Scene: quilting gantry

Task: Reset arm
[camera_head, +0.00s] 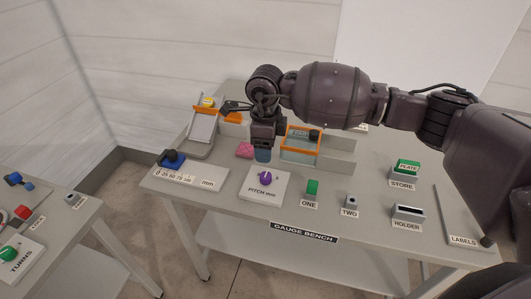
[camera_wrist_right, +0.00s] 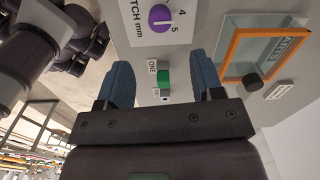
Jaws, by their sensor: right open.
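My right arm reaches in from the right in the head view and spans over the gauge bench (camera_head: 215,205). My right gripper (camera_head: 263,155) points down above the back middle of the bench, behind the pitch dial plate (camera_head: 262,195) with its purple knob. In the right wrist view the two blue fingers of my right gripper (camera_wrist_right: 162,78) are spread apart, with nothing between them. The green block by the ONE label (camera_wrist_right: 165,78) shows beyond the gap, on the bench. My left gripper is in neither view.

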